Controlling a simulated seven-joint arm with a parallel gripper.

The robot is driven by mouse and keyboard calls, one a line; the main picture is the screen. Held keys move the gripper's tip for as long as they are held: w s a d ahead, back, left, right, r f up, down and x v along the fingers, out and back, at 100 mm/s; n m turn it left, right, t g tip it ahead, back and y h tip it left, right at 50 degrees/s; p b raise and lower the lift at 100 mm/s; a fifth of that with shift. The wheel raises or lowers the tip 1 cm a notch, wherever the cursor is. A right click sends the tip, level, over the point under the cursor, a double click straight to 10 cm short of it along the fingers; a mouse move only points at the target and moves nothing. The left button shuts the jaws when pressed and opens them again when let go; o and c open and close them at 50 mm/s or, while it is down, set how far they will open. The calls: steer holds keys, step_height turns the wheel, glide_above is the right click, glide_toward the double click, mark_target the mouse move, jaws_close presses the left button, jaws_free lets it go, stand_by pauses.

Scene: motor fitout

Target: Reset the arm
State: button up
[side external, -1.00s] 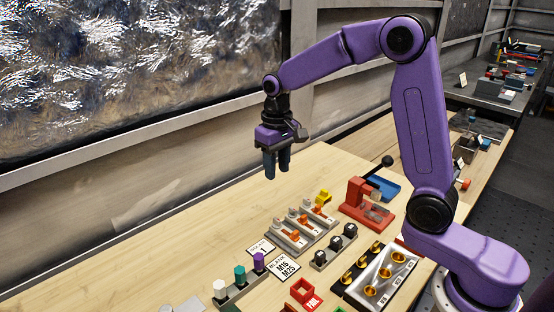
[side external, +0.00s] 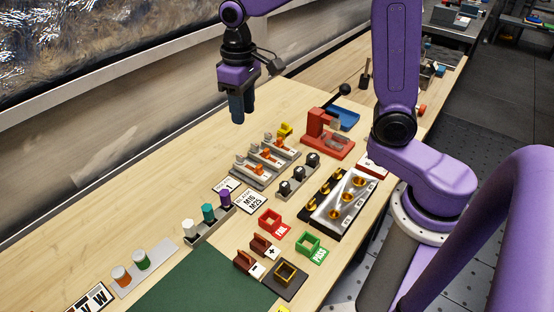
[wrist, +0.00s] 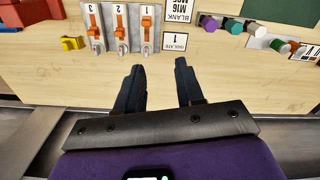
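My gripper (side external: 244,119) hangs in the air over the back part of the wooden bench, left of the red press and above the row of isolator switches. It points downward. In the wrist view its two dark fingers (wrist: 161,69) are apart with nothing between them. The fingers touch nothing. The upper part of my arm is cut off by the top edge of the side view.
The bench's back strip is bare.

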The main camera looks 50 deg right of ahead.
steer(key=s+d+f+n, duration=0.1)
steer(key=s+n, duration=0.4)
steer(key=s, duration=0.7)
steer(key=s+d+f+n, duration=0.1)
steer(key=s+n, duration=0.3)
steer(key=s, duration=0.9)
steer(key=shift+s+d+f+n, duration=0.3)
steer(key=shift+d+n, duration=0.1)
steer(key=shift+d, duration=0.3)
